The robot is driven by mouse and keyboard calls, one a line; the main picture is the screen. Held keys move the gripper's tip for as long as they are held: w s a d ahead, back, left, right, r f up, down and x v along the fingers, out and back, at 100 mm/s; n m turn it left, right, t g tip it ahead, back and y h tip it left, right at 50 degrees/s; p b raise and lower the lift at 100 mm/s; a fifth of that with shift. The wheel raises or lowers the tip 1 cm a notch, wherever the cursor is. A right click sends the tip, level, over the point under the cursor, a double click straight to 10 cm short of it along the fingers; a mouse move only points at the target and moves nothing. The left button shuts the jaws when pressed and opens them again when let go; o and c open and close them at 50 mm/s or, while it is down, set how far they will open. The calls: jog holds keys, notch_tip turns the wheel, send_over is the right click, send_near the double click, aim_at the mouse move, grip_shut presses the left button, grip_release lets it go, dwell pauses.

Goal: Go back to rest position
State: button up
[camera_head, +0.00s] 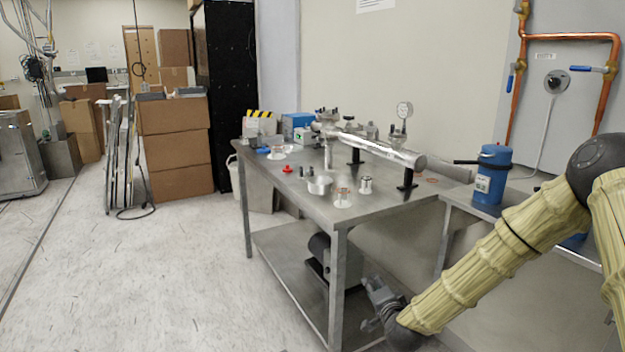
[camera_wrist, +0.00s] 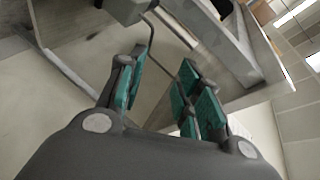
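My arm, in a ribbed yellow sleeve, reaches down from the right in the head view. Its end is low, beside the steel table's (camera_head: 318,203) right side. My gripper (camera_head: 373,292) shows there as a small dark grey shape near the lower shelf, and its fingertips are hard to make out. In the wrist view my gripper (camera_wrist: 168,88) has two teal-padded fingers standing apart. I see nothing held between them. Grey beams and a thin bent rod show beyond the fingers.
A blue bottle (camera_head: 491,175) stands on the right-hand bench. Cardboard boxes (camera_head: 175,150) stand behind.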

jog(key=s+f+n+g, duration=0.4)
jog(key=s+f+g, duration=0.1)
jog(key=s+f, duration=1.05)
jog(key=s+f+n+g, duration=0.45)
jog(key=s+f, duration=0.75)
jog(key=s, duration=0.7)
jog(key=s+d+f+n+g+h, duration=0.1)
jog(key=s+d+n+g, duration=0.15)
jog(key=s, duration=0.65)
jog(key=s+d+f+n+g, duration=0.1)
jog(key=s+d+f+g, duration=0.15)
jog(key=s, duration=0.75)
notch_tip(320, 180, up, 22)
jog(key=p, duration=2.2)
jog(key=shift+r+h, duration=0.25)
jog(key=shift+h, duration=0.05)
